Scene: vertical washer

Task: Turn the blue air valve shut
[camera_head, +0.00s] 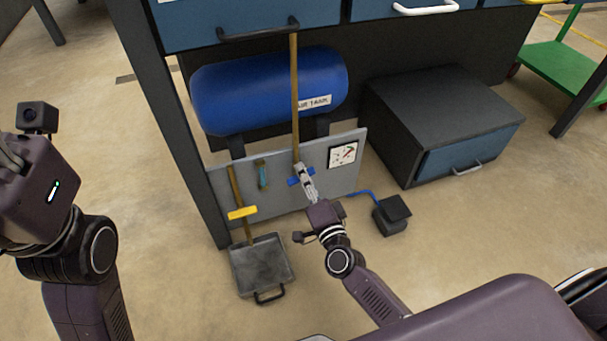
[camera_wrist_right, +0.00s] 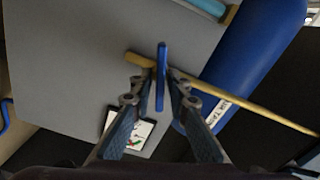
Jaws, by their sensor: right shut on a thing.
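The blue air valve (camera_head: 293,182) is a small flat handle on the grey panel (camera_head: 225,207) under the tank. In the right wrist view the valve (camera_wrist_right: 161,76) stands edge-on between the fingers. My right gripper (camera_head: 301,170) is shut on it at the panel; it also shows in the right wrist view (camera_wrist_right: 160,88). In the head view the gripper hides part of the valve.
The blue air tank (camera_head: 262,88) is above the panel. A wooden pole (camera_head: 295,95) runs down close to the valve. A gauge (camera_head: 343,154) is to the right. A dustpan (camera_head: 262,266), hand brush (camera_head: 242,212) and dark cabinet (camera_head: 435,112) stand nearby. Floor in front is partly clear.

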